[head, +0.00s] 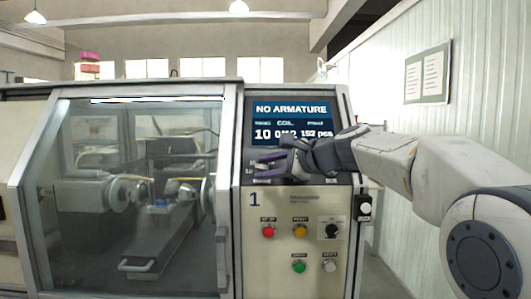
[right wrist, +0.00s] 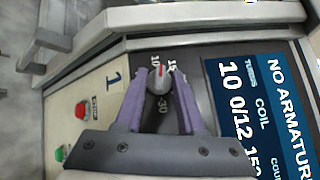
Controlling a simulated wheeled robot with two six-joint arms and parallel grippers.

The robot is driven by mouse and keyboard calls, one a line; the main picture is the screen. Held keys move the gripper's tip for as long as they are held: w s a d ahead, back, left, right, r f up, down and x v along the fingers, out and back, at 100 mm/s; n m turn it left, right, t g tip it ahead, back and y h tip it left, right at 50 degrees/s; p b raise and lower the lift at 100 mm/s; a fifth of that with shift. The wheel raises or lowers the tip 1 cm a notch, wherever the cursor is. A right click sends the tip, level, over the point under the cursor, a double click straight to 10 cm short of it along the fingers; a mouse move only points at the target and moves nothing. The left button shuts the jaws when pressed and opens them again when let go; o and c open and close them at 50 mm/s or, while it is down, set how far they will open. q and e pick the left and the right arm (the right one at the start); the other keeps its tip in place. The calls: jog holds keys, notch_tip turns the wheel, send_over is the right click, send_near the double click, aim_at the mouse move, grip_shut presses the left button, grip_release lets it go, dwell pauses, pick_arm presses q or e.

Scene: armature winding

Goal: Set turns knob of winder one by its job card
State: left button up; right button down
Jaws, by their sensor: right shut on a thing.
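Winder one (head: 290,225) is the cream machine with a blue "1" on its front. Its turns knob (right wrist: 159,84), grey with a red pointer mark, sits on the dark panel between the fingers of my right gripper (right wrist: 162,88). The purple fingers are shut on the knob from both sides. The red mark points toward the scale side with 10 and 15; the exact setting is hard to tell. The screen (head: 290,124) reads NO ARMATURE and turns 10. In the head view my right gripper (head: 265,166) hides the knob. My left gripper is not in view. I cannot make out a job card.
Red (head: 268,232), yellow (head: 300,231) and green (head: 299,266) buttons and a black selector (head: 332,230) lie below the gripper. A windowed winding chamber (head: 130,200) is on the left. A framed notice (head: 427,75) hangs on the right wall.

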jog(key=shift+r+n+g+p, duration=0.3)
jog(key=shift+n+g+p, duration=0.3)
jog(key=shift+n+p, duration=0.45)
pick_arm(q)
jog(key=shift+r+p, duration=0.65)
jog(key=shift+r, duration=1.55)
pick_arm(e)
jog(key=shift+f+n+g, duration=0.15)
jog(key=shift+n+g, duration=0.1)
jog(key=shift+g, duration=0.15)
jog(key=c, duration=0.9)
grip_release()
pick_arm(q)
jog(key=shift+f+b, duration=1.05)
pick_arm(e)
jog(key=shift+v, duration=5.25)
